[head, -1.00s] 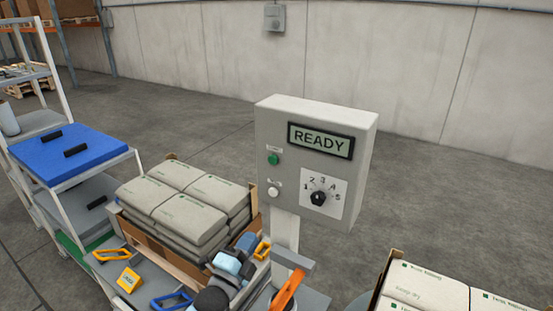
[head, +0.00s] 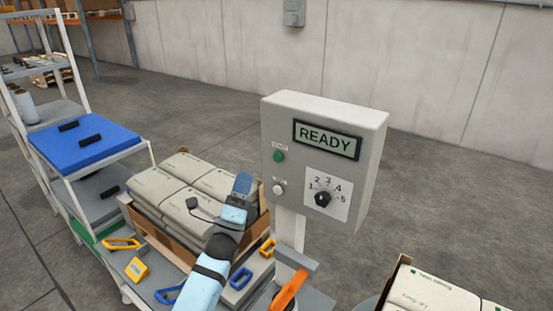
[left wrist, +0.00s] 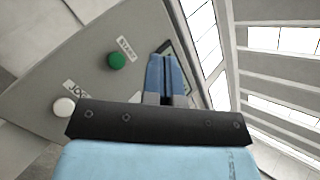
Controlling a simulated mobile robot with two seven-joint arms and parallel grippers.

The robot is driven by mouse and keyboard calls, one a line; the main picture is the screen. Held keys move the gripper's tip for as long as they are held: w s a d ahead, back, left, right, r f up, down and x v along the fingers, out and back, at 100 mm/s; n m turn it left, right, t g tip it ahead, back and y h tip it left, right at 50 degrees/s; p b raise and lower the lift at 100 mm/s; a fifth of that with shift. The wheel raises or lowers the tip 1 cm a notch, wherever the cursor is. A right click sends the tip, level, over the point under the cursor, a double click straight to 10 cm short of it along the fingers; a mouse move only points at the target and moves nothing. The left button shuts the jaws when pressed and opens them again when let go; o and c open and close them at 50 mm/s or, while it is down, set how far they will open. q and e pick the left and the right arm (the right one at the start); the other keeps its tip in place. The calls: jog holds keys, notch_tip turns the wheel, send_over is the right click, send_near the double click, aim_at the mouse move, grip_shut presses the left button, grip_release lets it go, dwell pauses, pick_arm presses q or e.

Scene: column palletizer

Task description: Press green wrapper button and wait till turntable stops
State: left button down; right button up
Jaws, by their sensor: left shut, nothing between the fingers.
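The grey control box (head: 320,112) stands on a post and its display (head: 326,139) reads READY. Its round green button (head: 279,156), labelled START, is on the left of the front face. The green button also shows in the left wrist view (left wrist: 117,61), apart from my fingers. My left gripper (head: 243,184) is shut and empty, in front of the box, left of and a little below the green button. In the left wrist view its blue fingers (left wrist: 160,77) are together. My right gripper is not in view. The turntable is mostly out of view.
A white button (head: 278,189) sits below the green one, and a numbered dial (head: 323,198) is to its right. Stacked bags (head: 160,184) lie behind my left arm. An orange handle (head: 289,290) is below the box. A blue-topped cart (head: 84,145) stands at left.

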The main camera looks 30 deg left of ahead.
aim_at(278, 157)
pick_arm(q)
jog(key=w+b, duration=0.2)
jog(key=w, duration=0.6)
jog(key=shift+w+d, duration=0.2)
jog(key=shift+d, duration=0.15)
dwell(1.7)
jog(key=shift+w, duration=0.4)
